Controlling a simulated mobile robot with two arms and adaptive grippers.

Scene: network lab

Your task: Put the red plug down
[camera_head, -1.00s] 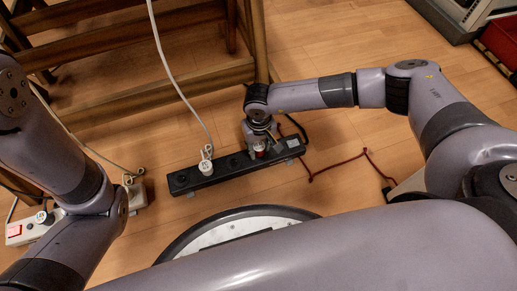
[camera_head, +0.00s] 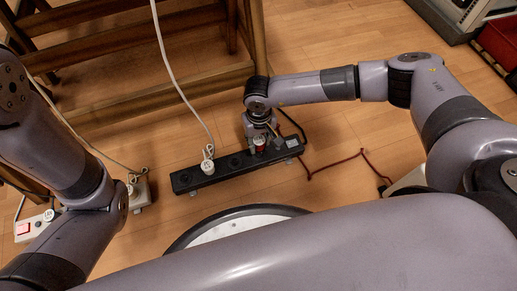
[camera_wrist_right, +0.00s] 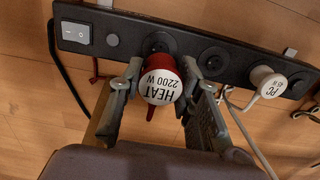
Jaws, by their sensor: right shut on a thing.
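The red plug (camera_wrist_right: 160,87) has a white round face that reads "HEAT 2200 W". My right gripper (camera_wrist_right: 162,74) is shut on it, one finger on each side. In the head view the plug (camera_head: 260,142) shows small between the fingers of the right gripper (camera_head: 259,136), at the right part of the black power strip (camera_head: 215,176). In the wrist view a socket (camera_wrist_right: 160,42) shows just behind the plug; its pins are hidden, and I cannot tell how far it is from the socket. My left gripper is not in view.
A white "PC" plug (camera_wrist_right: 267,81) sits in the strip; its white cord also shows in the head view (camera_head: 182,90). A rocker switch (camera_wrist_right: 77,33) is at the strip's end. A red cord (camera_head: 335,162) lies on the floor. A wooden frame (camera_head: 150,95) stands behind. Floor right of the strip is largely bare.

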